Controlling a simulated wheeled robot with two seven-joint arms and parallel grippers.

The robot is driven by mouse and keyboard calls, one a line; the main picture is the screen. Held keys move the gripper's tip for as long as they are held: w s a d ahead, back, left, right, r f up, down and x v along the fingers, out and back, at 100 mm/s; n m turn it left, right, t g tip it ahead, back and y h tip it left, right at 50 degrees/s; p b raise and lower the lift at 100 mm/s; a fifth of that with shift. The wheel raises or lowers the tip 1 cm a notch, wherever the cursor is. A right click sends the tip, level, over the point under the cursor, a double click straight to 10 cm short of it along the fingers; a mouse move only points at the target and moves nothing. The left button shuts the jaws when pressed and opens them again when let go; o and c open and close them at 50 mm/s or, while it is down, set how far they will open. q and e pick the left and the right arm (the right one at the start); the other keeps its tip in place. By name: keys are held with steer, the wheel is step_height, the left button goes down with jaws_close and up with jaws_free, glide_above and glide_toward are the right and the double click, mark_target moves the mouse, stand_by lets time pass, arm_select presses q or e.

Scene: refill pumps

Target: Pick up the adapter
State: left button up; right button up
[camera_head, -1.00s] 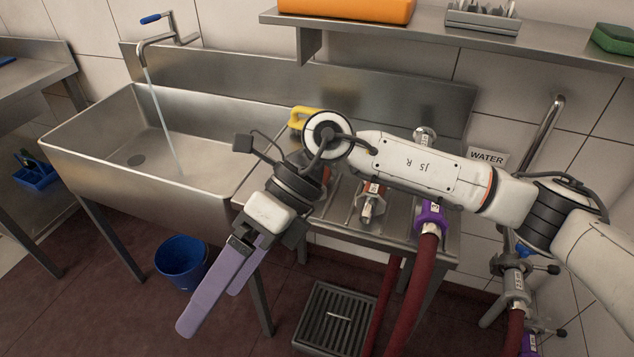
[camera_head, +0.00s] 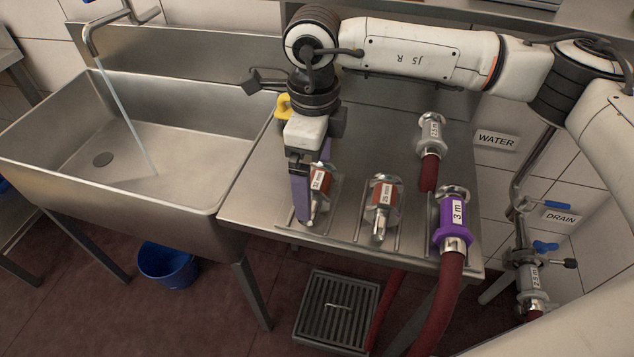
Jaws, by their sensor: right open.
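Two red-and-metal adapters sit in metal holders on the steel counter: a left one (camera_head: 319,184) and a right one (camera_head: 381,197) with a label that seems to read 25 mm. My right gripper (camera_head: 311,192) points down at the left adapter, with its purple fingers open. One finger is in front and to the left of that adapter and covers part of it; the other is mostly hidden. I cannot tell whether the fingers touch it. My left gripper is not in view.
A hose with a purple 3 m coupling (camera_head: 453,216) hangs over the counter's right front edge. Another hose end (camera_head: 431,134) lies behind it. The sink (camera_head: 190,197) with running water is at left. A yellow object (camera_head: 283,106) is partly behind my gripper.

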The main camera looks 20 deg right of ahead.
mark_target(317, 188)
step_height(317, 188, down, 4)
steer(key=shift+d+f+p, duration=0.15)
steer(key=shift+f+p, duration=0.1)
steer(key=shift+p, duration=0.35)
steer(key=shift+f, duration=0.35)
steer(key=c, duration=0.9)
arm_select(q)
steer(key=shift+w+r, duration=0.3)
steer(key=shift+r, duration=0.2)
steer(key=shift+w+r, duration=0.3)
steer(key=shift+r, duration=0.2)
arm_select(e)
steer(key=shift+w+r, duration=0.1)
